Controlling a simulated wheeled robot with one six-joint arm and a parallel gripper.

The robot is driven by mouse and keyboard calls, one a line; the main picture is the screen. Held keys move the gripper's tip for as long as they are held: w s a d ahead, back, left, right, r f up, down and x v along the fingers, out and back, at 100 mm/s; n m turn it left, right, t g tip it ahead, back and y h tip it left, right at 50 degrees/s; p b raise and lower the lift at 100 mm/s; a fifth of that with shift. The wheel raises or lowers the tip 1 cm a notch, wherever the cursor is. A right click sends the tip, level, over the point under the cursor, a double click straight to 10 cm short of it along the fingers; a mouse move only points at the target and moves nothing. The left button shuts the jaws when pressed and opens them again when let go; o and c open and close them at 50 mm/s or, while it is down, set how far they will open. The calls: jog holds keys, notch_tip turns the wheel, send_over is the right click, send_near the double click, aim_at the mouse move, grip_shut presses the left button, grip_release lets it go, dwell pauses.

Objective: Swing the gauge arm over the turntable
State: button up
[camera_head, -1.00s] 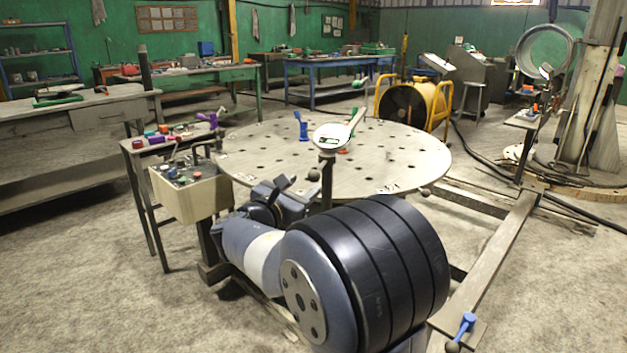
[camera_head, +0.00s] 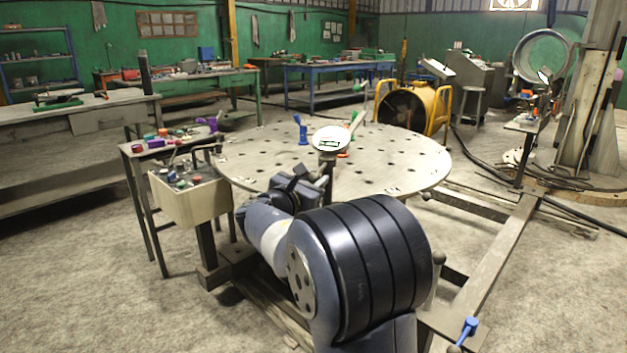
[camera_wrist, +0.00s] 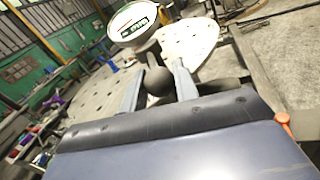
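The round pale turntable (camera_head: 400,160) with many holes stands in the middle of the head view. The gauge arm's white dial (camera_head: 331,139) is in front of it in that view, on a dark upright (camera_head: 327,178). The dial also shows at the top of the wrist view (camera_wrist: 133,22). In the wrist view a dark ball knob (camera_wrist: 158,82) lies between the two fingers of my gripper (camera_wrist: 160,72). The fingers stand apart, one on each side of the knob; whether they touch it is unclear. In the head view my own arm hides the knob.
A yellow drum fan (camera_head: 428,108) is behind the turntable. A floor rail (camera_head: 495,262) with a blue-handled clamp (camera_head: 467,328) runs along the right.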

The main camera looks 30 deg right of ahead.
grip_shut()
jog(key=shift+s+d, duration=0.95)
jog(key=shift+d, duration=0.25)
jog(key=shift+o, duration=2.4)
grip_release()
jog(key=shift+d, duration=0.15)
jog(key=p+v, duration=0.1)
jog(key=v, duration=1)
jog(key=shift+w+d, duration=0.1)
